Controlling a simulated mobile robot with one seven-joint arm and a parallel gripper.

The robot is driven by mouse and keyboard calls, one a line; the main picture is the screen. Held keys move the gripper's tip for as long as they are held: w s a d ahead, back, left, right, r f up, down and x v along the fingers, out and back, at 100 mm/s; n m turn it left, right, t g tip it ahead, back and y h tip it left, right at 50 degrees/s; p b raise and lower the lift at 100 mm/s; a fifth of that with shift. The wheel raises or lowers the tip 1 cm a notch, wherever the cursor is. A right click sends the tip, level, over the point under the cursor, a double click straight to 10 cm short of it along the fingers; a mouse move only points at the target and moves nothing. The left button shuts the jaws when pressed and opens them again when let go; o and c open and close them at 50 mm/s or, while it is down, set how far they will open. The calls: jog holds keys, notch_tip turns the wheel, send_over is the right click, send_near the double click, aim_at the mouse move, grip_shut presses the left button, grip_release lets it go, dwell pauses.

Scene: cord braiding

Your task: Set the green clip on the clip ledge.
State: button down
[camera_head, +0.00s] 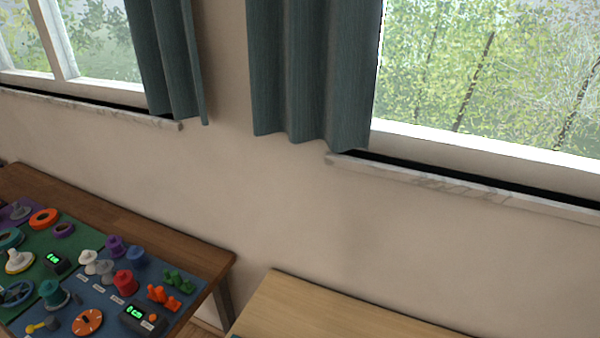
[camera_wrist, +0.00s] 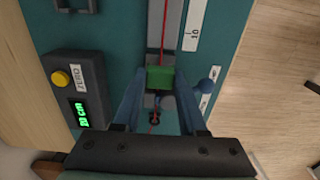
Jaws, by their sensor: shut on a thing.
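In the wrist view, my gripper (camera_wrist: 160,84) is shut on the green clip (camera_wrist: 160,75), a small green block between its blue fingers. A thin red cord (camera_wrist: 164,30) runs from the clip toward the top of the picture. A grey strip (camera_wrist: 152,18) lies behind the cord on a teal board; I cannot tell for sure whether it is part of the clip ledge, or whether the clip touches it. A small dark round piece (camera_wrist: 154,118) shows between the fingers below the clip. My gripper does not show in the head view.
In the wrist view, a dark box (camera_wrist: 78,88) with a yellow button and green display stands left on the teal board (camera_wrist: 225,22). A blue knob (camera_wrist: 207,86) is close right of the fingers. In the head view, a cluttered table (camera_head: 190,247) stands left, a pale table (camera_head: 300,297) at the bottom.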

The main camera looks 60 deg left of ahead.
dwell(0.5)
jog(key=shift+f+b, duration=0.35)
jog(key=shift+f, duration=0.25)
jog(key=shift+f, duration=0.35)
jog(key=shift+c, duration=1.9)
grip_release()
notch_tip(320, 180, up, 8)
jog(key=p, duration=0.7)
jog(key=shift+p, duration=0.4)
